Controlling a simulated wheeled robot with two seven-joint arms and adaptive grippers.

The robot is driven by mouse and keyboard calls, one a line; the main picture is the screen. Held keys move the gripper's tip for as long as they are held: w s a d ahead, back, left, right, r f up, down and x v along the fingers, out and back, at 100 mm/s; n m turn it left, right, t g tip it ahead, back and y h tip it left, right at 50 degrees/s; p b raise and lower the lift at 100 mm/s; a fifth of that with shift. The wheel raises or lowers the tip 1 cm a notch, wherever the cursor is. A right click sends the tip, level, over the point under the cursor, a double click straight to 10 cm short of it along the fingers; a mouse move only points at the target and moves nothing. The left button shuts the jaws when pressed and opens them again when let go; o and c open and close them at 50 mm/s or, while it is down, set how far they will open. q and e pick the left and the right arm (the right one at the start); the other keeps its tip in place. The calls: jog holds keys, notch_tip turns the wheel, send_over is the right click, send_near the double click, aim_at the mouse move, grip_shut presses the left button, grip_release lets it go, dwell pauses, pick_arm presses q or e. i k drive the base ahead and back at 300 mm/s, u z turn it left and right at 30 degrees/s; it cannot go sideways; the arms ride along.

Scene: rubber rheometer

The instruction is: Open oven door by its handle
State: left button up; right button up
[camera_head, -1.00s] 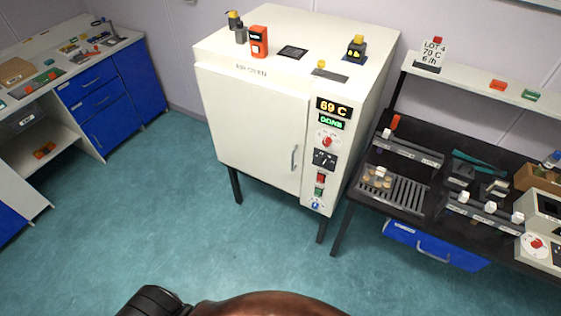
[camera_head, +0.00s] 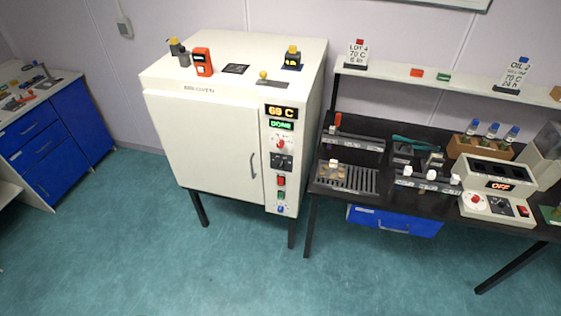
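The white oven (camera_head: 232,68) stands on dark legs near the middle of the head view. Its door (camera_head: 203,145) is shut, flush with the front. The door handle (camera_head: 253,166) is a thin upright grey bar near the door's right edge. The control panel (camera_head: 281,160) to its right shows 69 C and DONE. Neither of my grippers is in view, so I cannot see whether they are open or shut.
The floor (camera_head: 150,255) in front of the oven is clear. A black bench (camera_head: 395,185) with racks, a slotted grate and a small device stands close on the right. Blue cabinets (camera_head: 45,155) stand at the left. Several small items sit on the oven top.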

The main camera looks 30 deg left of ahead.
aim_at(210, 145)
jog(key=z, duration=0.1)
jog(key=i, duration=0.9)
jog(key=u, duration=0.65)
